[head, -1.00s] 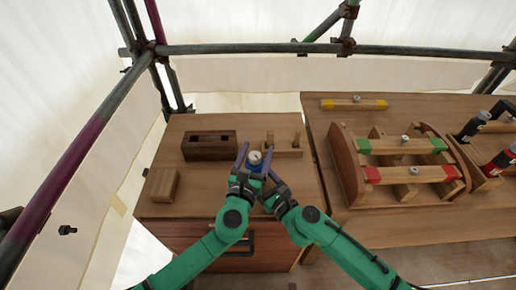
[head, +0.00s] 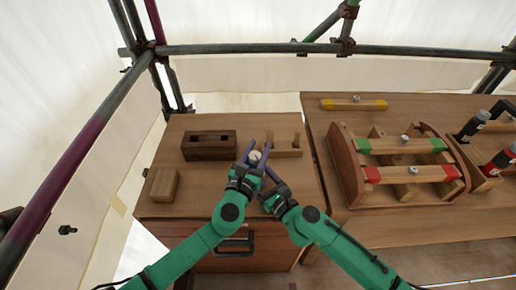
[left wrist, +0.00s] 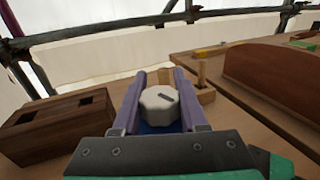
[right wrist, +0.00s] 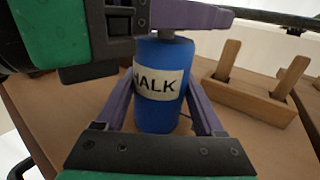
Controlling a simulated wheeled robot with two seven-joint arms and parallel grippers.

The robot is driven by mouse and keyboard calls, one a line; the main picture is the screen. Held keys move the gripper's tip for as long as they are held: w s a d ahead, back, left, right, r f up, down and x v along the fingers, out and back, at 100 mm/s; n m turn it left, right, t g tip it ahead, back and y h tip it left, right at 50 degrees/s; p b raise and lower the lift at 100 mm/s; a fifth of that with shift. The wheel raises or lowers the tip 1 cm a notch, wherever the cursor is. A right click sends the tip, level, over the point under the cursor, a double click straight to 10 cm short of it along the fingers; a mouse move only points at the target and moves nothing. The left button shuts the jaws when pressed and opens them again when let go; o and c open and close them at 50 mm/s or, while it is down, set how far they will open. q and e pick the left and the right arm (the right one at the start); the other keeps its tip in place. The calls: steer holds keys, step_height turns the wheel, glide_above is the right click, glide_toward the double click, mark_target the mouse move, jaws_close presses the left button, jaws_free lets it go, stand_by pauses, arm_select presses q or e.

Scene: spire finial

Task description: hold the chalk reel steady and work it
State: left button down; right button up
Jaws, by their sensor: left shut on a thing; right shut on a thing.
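The chalk reel is a blue cylinder (right wrist: 160,112) with a "CHALK" label and stands upright on the wooden cabinet top. Its faceted white knob (left wrist: 159,105) is on top and also shows in the head view (head: 255,156). My left gripper (left wrist: 160,78) is shut on the knob, with one purple finger on each side. My right gripper (right wrist: 160,100) is shut around the blue body, lower down. In the head view the grippers and arms hide most of the body.
A dark slotted wooden block (head: 209,145) and a light wooden block (head: 164,185) are at the left of the cabinet top. A pegged wooden rack (head: 284,152) stands close behind the reel. A wooden frame with coloured bars (head: 404,174) is on the right bench.

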arm_select(q)
steer(key=m+g+h, duration=0.3)
steer(key=d+m+g+h, duration=0.1)
steer(key=m+g+h, duration=0.1)
steer(key=h, duration=0.1)
steer(key=s+m+g+h, duration=0.1)
steer(key=m+g+h, duration=0.2)
steer(key=shift+s+d+r+m+g+h, duration=0.1)
steer(key=shift+d+r+m+g+h, duration=0.05)
steer(key=shift+d+m+g+h, duration=0.2)
steer(key=shift+s+d+m+g+h, duration=0.1)
steer(key=shift+s+m+g+h, duration=0.25)
steer(key=shift+m+g, duration=1.35)
steer(key=shift+s+a+m+g+h, duration=0.15)
steer(key=shift+s+m+g, duration=0.55)
steer(key=shift+g, duration=1.7)
steer(key=shift+s+d+m+g+h, duration=0.15)
steer(key=shift+m+g+h, duration=0.2)
steer(key=shift+m+g, duration=1.45)
steer(key=shift+g, duration=0.45)
steer(key=shift+c, duration=2.1)
jaws_free()
